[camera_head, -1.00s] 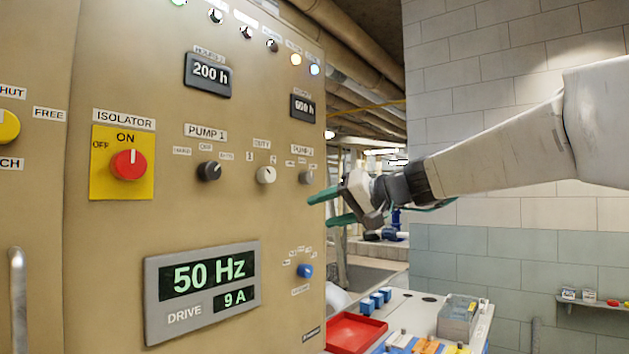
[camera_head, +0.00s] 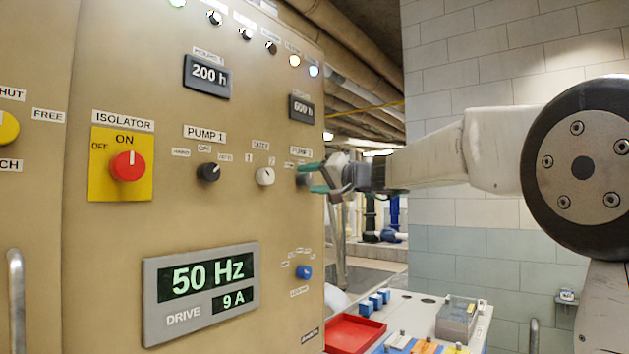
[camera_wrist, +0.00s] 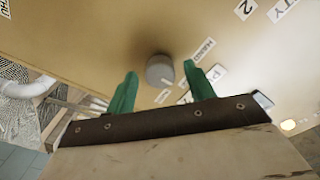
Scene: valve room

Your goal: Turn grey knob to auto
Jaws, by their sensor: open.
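The grey knob (camera_head: 304,179) sits on the beige panel under the PUMP 2 label, partly hidden by my gripper in the head view. In the wrist view the grey knob (camera_wrist: 160,70) shows between and just beyond the two green fingertips. My gripper (camera_head: 313,179) is open, with its fingers pointing at the panel. In the wrist view my gripper (camera_wrist: 162,82) has one finger on each side of the knob, with gaps on both sides. I cannot tell whether the fingertips reach around it. A HAND label (camera_wrist: 203,50) shows beside the knob; the auto label is not readable.
A black PUMP 1 knob (camera_head: 208,172), a white duty knob (camera_head: 265,176) and a red isolator knob (camera_head: 128,165) are to the left. A blue knob (camera_head: 304,272) is below. A trolley top with a red tray (camera_head: 355,334) stands at lower right.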

